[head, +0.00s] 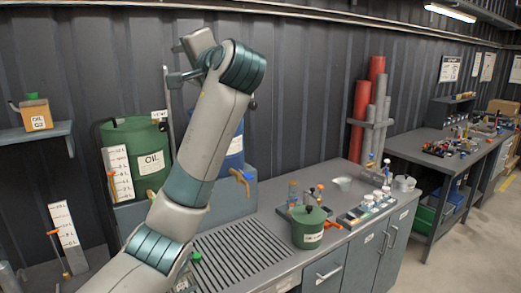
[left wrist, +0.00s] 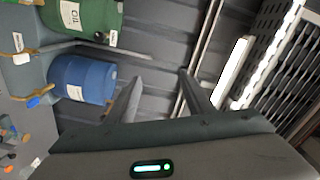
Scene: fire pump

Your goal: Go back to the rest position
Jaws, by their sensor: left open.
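My left arm rises from the bottom of the head view, bends at the top and points back toward the dark wall. My left gripper (head: 178,64) is high up, at the upper left of this bend, small and partly foreshortened. In the left wrist view my left gripper (left wrist: 160,75) shows two fingers standing apart with nothing between them. The wrist view is tilted, with wall and ceiling beyond the fingers. My right gripper is in neither view.
A green oil drum (head: 137,152) and a blue drum (head: 234,152) stand behind my arm. The grey workbench (head: 335,222) carries a green container (head: 308,228) and small bottles. Red pipes (head: 362,105) stand by the wall. A shelf (head: 35,133) is at left. The floor at right is clear.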

